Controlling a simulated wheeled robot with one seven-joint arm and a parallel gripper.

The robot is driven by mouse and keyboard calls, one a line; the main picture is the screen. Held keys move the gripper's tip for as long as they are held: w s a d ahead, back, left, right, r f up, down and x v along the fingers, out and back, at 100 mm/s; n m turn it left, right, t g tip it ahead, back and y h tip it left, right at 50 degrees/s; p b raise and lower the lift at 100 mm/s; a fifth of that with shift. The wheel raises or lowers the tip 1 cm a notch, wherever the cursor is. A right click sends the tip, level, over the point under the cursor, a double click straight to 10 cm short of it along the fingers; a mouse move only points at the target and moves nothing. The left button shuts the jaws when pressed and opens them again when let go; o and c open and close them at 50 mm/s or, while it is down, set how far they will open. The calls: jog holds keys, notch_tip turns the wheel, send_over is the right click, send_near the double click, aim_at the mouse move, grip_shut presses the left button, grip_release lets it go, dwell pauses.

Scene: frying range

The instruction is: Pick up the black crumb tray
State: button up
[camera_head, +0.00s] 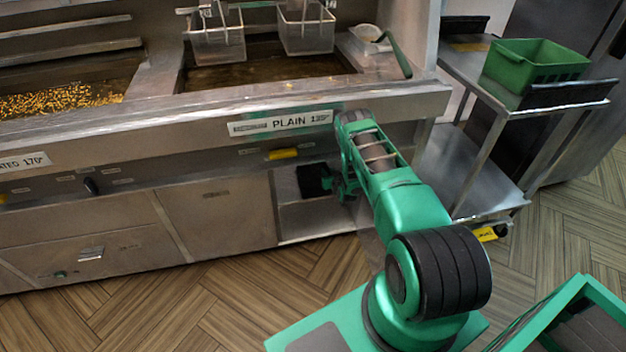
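A small black object (312,180), which looks like the black crumb tray, shows at the open lower compartment (300,218) of the fryer, under the "PLAIN" label. My gripper (335,184) is at its right side, in front of the same compartment, at the end of my green arm. The gripper and the tray look very close or touching. The fingers are small and partly hidden, so I cannot tell whether they are closed on the tray. What lies under the tray is also unclear.
Above is the fryer front edge with the "PLAIN" label (280,122) and a yellow handle (283,154). Two baskets (306,30) hang over the oil. A steel cart (470,175) at right bears a green crate (535,62). The wooden floor left of my base is clear.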

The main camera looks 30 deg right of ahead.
grip_shut()
